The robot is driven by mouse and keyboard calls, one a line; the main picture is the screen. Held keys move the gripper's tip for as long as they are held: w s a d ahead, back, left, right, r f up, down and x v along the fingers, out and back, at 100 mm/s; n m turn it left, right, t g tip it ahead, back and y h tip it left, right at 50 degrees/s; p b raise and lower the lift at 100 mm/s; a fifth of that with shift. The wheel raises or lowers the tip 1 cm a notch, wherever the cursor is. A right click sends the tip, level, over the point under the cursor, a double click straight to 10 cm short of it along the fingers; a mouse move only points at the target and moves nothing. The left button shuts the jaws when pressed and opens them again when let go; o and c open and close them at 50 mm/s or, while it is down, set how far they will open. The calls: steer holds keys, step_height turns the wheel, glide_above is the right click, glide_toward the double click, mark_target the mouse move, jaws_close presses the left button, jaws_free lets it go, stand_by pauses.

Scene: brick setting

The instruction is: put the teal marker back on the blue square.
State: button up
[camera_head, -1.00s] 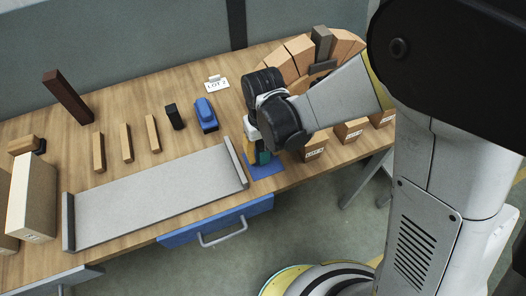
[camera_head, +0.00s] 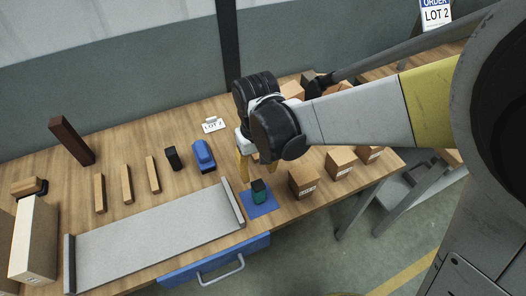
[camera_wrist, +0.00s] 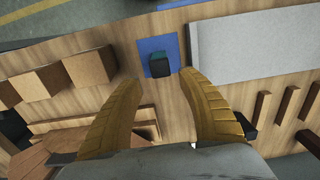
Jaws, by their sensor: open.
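The teal marker (camera_head: 259,195), a small block with a dark top, stands on the blue square (camera_head: 271,206) at the table's front edge. In the wrist view the marker (camera_wrist: 159,65) is on the blue square (camera_wrist: 146,45), with blue showing around it. My gripper (camera_head: 247,172) is above the table, just behind the marker and apart from it. In the wrist view its two yellow fingers (camera_wrist: 165,95) are spread wide with nothing between them, and the marker lies beyond their tips.
A grey tray (camera_head: 150,232) with dark end bars lies left of the square. Cardboard boxes (camera_head: 303,181) stand to its right. A blue object (camera_head: 202,155), a black block (camera_head: 172,158) and several wooden blocks (camera_head: 153,174) stand behind the tray.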

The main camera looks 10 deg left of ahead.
steer(key=shift+r, duration=0.35)
steer(key=shift+d+r, duration=0.15)
steer(key=shift+d, duration=0.1)
steer(key=s+d+r+m+t, duration=0.1)
steer(key=d+r, duration=0.3)
steer(key=d, duration=0.4)
steer(key=s+d+r+m+t, duration=0.2)
steer(key=d+r+m+t, duration=0.1)
steer(key=d, duration=0.5)
steer(key=s+d+r+m+t, duration=0.2)
steer(key=d+r, duration=0.3)
steer(key=d, duration=0.4)
steer(key=shift+s+t, duration=0.25)
steer(key=shift+t, duration=0.35)
steer(key=shift+r, duration=0.1)
